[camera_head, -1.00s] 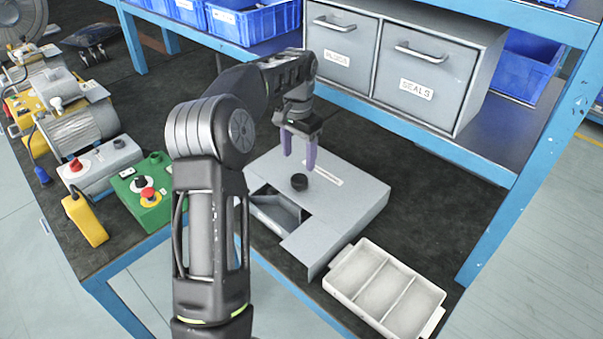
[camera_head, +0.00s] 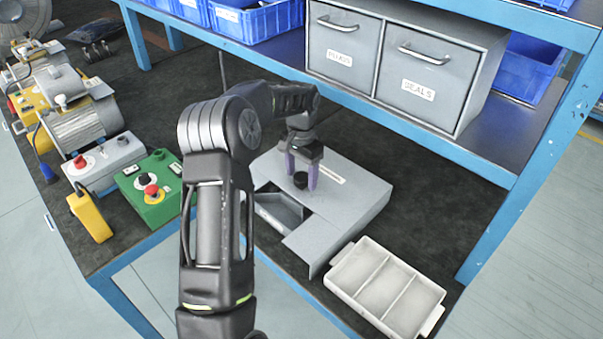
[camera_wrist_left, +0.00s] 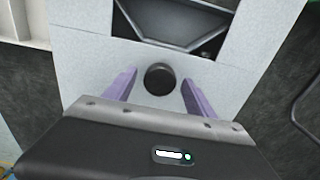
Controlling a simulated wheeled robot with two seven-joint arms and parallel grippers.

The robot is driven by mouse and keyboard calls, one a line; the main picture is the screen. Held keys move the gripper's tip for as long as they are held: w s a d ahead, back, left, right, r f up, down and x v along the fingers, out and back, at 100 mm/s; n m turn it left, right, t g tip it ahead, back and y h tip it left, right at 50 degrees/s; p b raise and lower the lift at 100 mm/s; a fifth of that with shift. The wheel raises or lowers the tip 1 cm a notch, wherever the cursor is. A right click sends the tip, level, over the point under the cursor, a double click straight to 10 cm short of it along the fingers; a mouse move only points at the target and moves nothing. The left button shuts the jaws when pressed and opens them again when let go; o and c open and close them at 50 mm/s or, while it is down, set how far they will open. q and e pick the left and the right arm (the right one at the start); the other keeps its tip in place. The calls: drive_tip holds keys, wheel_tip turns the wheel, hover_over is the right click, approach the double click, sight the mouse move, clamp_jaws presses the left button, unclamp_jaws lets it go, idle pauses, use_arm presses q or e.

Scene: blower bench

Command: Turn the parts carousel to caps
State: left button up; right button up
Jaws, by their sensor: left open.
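The parts carousel (camera_head: 350,200) is a grey box on the dark bench mat, with a black round knob (camera_head: 300,180) on top and an opening (camera_head: 280,212) at its front left showing grey compartment walls. A label strip lies behind the knob; I cannot read it. My left gripper (camera_head: 301,178) is open, its purple fingers pointing down on either side of the knob. In the left wrist view the knob (camera_wrist_left: 160,79) sits between the spread fingers, with a gap on each side. The opening (camera_wrist_left: 180,25) shows dividers and no part that I can make out. My right gripper is not in view.
A white three-compartment tray (camera_head: 385,285) stands at the front right. Grey PLUGS and SEALS drawers (camera_head: 395,65) stand behind. A green button box (camera_head: 150,190), a grey switch box (camera_head: 103,160) and a yellow pendant (camera_head: 90,215) are at left. Blue bins line the shelf.

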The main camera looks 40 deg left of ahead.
use_arm(q)
clamp_jaws()
idle(0.5)
idle(0.3)
